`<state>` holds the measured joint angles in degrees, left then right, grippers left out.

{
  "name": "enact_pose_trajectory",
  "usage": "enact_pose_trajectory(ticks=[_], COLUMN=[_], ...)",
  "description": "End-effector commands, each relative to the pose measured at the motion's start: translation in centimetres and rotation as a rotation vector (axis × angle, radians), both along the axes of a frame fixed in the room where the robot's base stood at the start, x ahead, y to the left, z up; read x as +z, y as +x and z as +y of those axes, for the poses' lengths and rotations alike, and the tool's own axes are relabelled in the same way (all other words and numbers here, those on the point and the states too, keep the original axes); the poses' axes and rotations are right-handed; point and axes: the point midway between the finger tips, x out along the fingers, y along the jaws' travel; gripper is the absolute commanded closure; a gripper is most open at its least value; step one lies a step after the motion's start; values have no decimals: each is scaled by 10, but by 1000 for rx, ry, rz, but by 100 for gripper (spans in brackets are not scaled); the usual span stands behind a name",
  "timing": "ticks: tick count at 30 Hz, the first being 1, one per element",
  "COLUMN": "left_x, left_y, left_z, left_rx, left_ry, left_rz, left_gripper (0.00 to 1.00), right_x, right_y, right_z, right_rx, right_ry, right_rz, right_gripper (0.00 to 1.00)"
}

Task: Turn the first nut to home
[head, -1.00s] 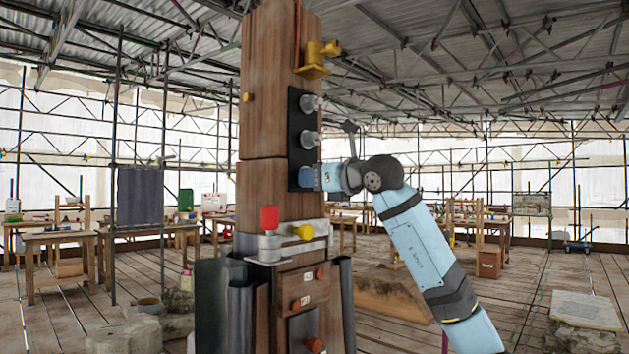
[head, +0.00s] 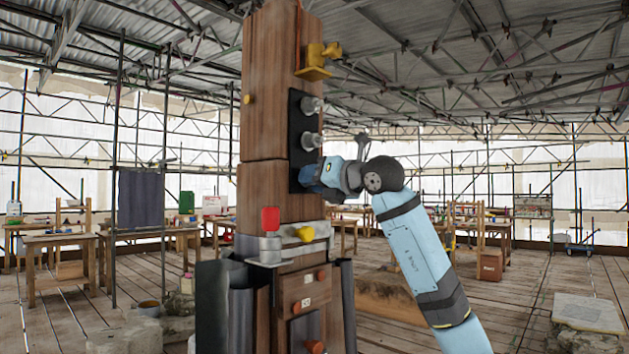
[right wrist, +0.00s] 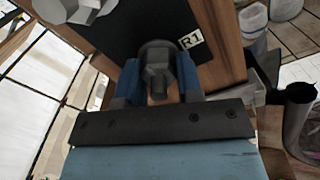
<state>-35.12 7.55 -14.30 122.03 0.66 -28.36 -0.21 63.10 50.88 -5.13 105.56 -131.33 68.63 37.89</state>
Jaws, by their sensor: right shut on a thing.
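A black plate (head: 295,143) is fixed upright to the wooden post. Two grey nuts on studs show on it, the upper one (head: 311,104) and the middle one (head: 311,141). My right gripper (head: 312,178) is at the plate's lower end, and its fingers hide the lowest nut in the head view. In the right wrist view, that grey hex nut (right wrist: 157,58) with its stud end sits between the two blue fingers (right wrist: 158,80), which are shut on it. A label reading R1 (right wrist: 192,39) is beside it. My left gripper is not in view.
The tall wooden post (head: 268,100) carries a yellow bracket (head: 316,62) above the plate. Below are a red block on a grey cylinder (head: 270,248) and a yellow knob (head: 305,233). Workbenches (head: 60,240) stand farther back. The space right of the post holds only my arm nearby.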

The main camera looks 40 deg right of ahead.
Motion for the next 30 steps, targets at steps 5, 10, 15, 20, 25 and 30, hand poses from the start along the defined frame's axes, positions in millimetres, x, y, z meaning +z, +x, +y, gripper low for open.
enact_pose_trajectory(ticks=[5,10,15,20,25,30], left_x=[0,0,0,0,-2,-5], left_y=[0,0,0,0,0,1], left_z=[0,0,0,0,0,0], left_rx=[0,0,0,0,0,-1], left_ry=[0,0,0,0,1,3], left_rz=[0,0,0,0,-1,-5], left_gripper=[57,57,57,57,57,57], right_x=[-1,-1,-1,0,-1,-2], right_y=[0,0,0,-1,-19,-56], right_z=[1,1,0,0,-2,-5], right_rx=[1,1,0,0,-1,-2], right_ry=[0,0,-1,-1,-3,-6], right_rz=[2,2,1,1,-1,-1], right_gripper=[90,48,41,41,41,41])
